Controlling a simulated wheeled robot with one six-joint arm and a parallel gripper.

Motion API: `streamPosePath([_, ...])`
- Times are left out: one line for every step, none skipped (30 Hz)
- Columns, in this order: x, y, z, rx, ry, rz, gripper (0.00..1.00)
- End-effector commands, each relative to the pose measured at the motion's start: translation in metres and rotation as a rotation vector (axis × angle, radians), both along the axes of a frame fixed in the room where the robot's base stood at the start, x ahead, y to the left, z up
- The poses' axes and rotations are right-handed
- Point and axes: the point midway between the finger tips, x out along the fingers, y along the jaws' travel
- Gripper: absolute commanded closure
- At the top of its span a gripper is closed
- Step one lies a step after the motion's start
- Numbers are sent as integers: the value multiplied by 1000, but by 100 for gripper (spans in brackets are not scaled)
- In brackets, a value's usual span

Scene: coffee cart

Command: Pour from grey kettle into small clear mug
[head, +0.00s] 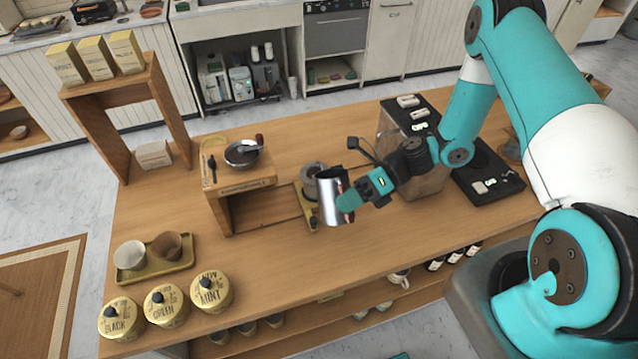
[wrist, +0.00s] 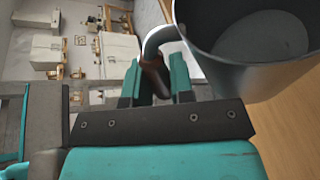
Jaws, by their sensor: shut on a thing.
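The grey kettle (head: 331,198) is a shiny metal vessel, held above the cart top near the middle in the head view. My gripper (head: 347,203) is shut on its handle from the right. In the wrist view the kettle (wrist: 250,75) fills the upper right with its open mouth, and its handle runs between my gripper's teal fingers (wrist: 156,85). It looks close to upright. A small grey round vessel (head: 313,172) stands just behind it on a mustard base (head: 308,212), partly hidden. I cannot make out a small clear mug for certain.
A mustard tray (head: 183,268) holds two cups. Several labelled tins (head: 167,306) line the front left. A machine (head: 412,150) stands to the right. The front middle is clear.

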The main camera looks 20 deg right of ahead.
Motion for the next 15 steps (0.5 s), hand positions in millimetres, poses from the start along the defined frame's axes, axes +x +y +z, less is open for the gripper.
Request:
streamPosePath([0, 0, -4, 2, -12, 0, 100])
streamPosePath([-1, 0, -6, 2, -21, -1, 100])
streamPosePath([-1, 0, -8, 2, -31, -1, 100])
streamPosePath([-1, 0, -9, 2, -39, 0, 100])
streamPosePath([-1, 0, -11, 2, -48, 0, 100])
streamPosePath([-1, 0, -13, 2, -59, -1, 100])
streamPosePath([-1, 0, -15, 2, -68, -1, 100])
streamPosePath([-1, 0, -16, 2, -76, 0, 100])
streamPosePath([-1, 0, -18, 2, -86, 0, 100])
streamPosePath([-1, 0, -20, 2, -95, 0, 100])
streamPosePath([-1, 0, -21, 2, -103, 0, 100])
streamPosePath([-2, 0, -23, 2, -113, 0, 100])
streamPosePath([-2, 0, -25, 2, -122, 0, 100])
streamPosePath([-2, 0, -26, 2, -130, 0, 100])
streamPosePath([-2, 0, -28, 2, -141, -1, 100])
